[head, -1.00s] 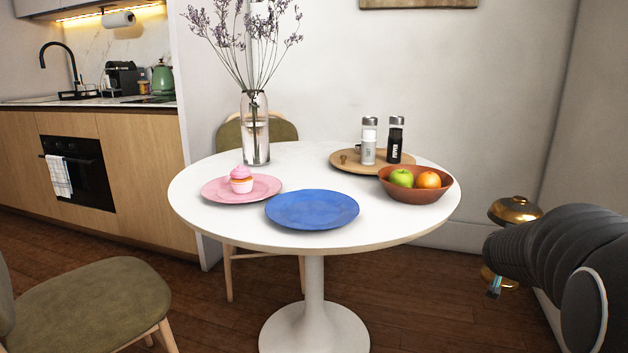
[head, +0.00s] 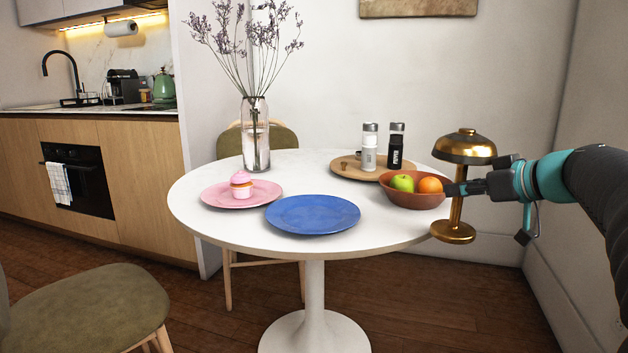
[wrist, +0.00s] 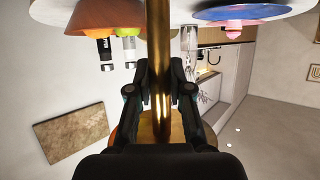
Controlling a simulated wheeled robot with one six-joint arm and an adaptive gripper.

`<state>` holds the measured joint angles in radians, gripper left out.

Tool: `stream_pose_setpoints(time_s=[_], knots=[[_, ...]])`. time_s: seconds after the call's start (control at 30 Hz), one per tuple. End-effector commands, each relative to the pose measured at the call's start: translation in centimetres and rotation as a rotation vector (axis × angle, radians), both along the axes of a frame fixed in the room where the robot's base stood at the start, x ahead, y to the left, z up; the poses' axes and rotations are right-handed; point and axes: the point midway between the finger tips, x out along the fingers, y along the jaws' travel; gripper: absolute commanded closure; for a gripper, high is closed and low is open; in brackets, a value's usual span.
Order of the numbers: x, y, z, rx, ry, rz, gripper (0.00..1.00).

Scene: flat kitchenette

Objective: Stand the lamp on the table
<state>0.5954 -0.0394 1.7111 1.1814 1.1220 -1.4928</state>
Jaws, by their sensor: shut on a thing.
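The brass lamp (head: 466,150) is upright at the right edge of the table, with a domed shade, thin stem and round base (head: 453,232). My gripper (head: 457,190) comes from the right and is shut on the stem below the shade. In the wrist view, which is upside down, the stem (wrist: 158,40) runs between the fingers of my gripper (wrist: 160,95). The base overlaps the rim of the white round table (head: 240,230) in the head view and looks at or just outside it; I cannot tell its exact height.
A brown bowl (head: 412,200) with fruit is close left of the lamp. A blue plate (head: 312,214), a pink plate (head: 215,196) with a cupcake, a glass vase (head: 256,145) and a wooden tray (head: 350,170) with shakers are on the table. Bare tabletop shows along the front right.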

Motion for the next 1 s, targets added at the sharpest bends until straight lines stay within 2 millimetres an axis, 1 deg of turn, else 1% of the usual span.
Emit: stream_pose_setpoints(time_s=[0.13,0.27,0.37,0.7,0.8,0.9,1.0], knots=[[-0.6,1.1,0.3,0.001,-0.003,0.078,1.0],[0.0,2.0,0.3,0.001,-0.003,0.103,1.0],[1.4,3.1,0.3,0.001,-0.003,0.106,1.0],[7.2,7.3,0.4,0.003,-0.002,0.102,1.0],[8.6,8.3,0.4,0.002,-0.002,0.102,1.0],[9.5,8.9,0.4,0.001,-0.004,0.1,1.0],[10.0,9.2,0.3,0.002,-0.003,0.099,1.0]])
